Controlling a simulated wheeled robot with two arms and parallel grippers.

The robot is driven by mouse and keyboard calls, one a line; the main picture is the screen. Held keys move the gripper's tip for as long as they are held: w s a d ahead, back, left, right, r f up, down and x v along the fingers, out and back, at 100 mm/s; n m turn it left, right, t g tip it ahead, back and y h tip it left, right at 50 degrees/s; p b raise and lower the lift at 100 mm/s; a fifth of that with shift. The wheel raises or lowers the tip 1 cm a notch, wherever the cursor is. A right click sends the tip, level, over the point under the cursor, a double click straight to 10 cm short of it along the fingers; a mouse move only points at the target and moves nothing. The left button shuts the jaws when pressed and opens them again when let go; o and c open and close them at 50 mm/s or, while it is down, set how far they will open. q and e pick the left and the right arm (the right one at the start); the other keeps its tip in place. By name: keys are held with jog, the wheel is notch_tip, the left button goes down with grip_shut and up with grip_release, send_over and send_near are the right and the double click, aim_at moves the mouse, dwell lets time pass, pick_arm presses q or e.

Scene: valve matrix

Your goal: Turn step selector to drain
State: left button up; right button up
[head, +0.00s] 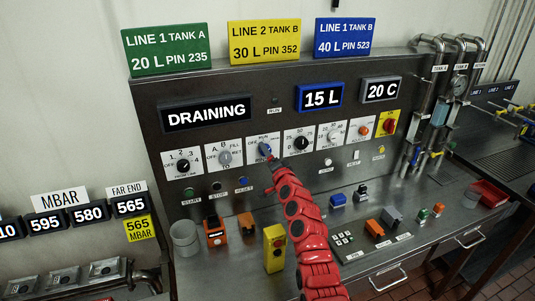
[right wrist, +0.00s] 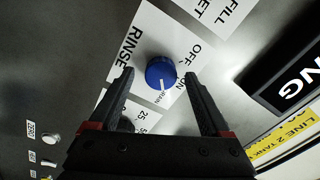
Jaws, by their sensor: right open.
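The step selector is a blue knob (head: 265,148) on a white plate, third from the left in the panel's row of selectors. In the right wrist view the blue knob (right wrist: 160,72) has a white mark pointing down the picture, toward small lettering that seems to end in "AIN". "OFF" and "RINSE" also show on its plate (right wrist: 146,37). My right gripper (right wrist: 158,78) is open, its dark fingers on either side of the knob with gaps visible. In the head view my right gripper (head: 267,156) is at the knob, partly covering its plate. My left gripper is out of view.
Neighbouring selectors, a grey knob (head: 224,157) and a black knob (head: 301,143), sit close on both sides. The display (head: 207,113) above reads DRAINING. Below, the steel counter (head: 195,285) holds a yellow control box (head: 274,249) and a grey cup (head: 185,239).

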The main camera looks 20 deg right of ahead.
jog(key=s+b, duration=0.4)
jog(key=s, duration=1.2)
jog(key=shift+s+d, duration=0.25)
jog(key=shift+d, duration=0.1)
